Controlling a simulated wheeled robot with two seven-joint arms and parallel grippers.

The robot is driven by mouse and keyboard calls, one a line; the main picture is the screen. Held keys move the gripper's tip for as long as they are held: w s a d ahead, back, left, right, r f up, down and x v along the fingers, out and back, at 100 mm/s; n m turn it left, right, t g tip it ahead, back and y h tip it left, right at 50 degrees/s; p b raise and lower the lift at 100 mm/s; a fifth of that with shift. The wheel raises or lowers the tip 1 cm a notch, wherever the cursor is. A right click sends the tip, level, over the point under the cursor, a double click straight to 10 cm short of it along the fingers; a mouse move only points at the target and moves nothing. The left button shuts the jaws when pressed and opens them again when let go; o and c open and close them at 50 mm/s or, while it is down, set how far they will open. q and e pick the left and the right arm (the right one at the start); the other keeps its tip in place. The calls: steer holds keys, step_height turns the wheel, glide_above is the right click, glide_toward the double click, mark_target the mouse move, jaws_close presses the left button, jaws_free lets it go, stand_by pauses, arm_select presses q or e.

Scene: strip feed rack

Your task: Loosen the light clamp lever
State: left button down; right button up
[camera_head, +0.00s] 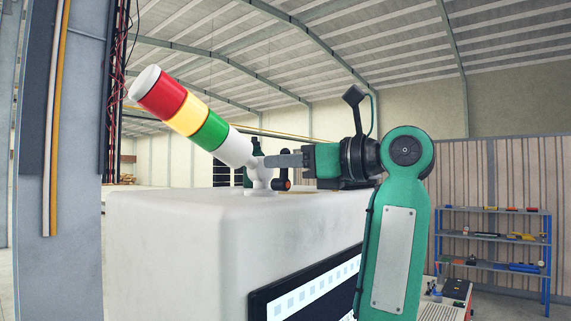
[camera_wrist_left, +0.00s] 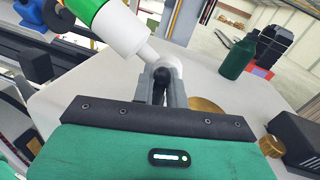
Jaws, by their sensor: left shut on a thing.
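The signal light (camera_head: 187,115) has red, yellow and green bands and leans to the left on a white joint (camera_head: 260,178) on top of the white cabinet (camera_head: 180,215). My left gripper (camera_head: 283,160) reaches in from the right, its fingers pointing left at the joint. In the left wrist view the fingers (camera_wrist_left: 161,88) are shut on the black clamp lever (camera_wrist_left: 159,80), right beside the white joint (camera_wrist_left: 163,62). The fingers hide part of the lever. The green band and white lower part of the light (camera_wrist_left: 120,30) show there too. My right gripper is not in view.
A green bottle (camera_wrist_left: 238,58) stands on the cabinet top behind the light. A brass-coloured disc (camera_wrist_left: 205,104) lies near the fingers, and a dark object with a brown cap (camera_wrist_left: 271,146) sits at the right. A blue shelf rack (camera_head: 495,237) stands far right.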

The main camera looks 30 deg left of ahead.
mark_target(272, 198)
arm_select(q)
steer(key=shift+s+f+n+b, duration=0.2)
steer(key=shift+s+n+b, duration=0.25)
steer(key=shift+n+b, duration=0.45)
steer(key=n, duration=0.1)
steer(key=n+b, duration=0.1)
steer(key=s+n, duration=0.1)
steer(key=shift+a+f+t+h, duration=0.1)
steer(key=shift+f+t+h, duration=0.15)
steer(key=shift+t+h, duration=0.15)
steer(key=n, duration=0.1)
steer(key=n+b, duration=0.1)
steer(key=n, duration=0.1)
steer(key=s+f+n+t+b, duration=0.1)
steer(key=n, duration=0.1)
steer(key=shift+s+h, duration=0.1)
steer(key=shift+h, duration=0.3)
steer(key=shift+b, duration=0.3)
steer(key=shift+f, duration=0.1)
steer(key=c, duration=1.5)
jaws_free()
steer(key=shift+o, duration=0.2)
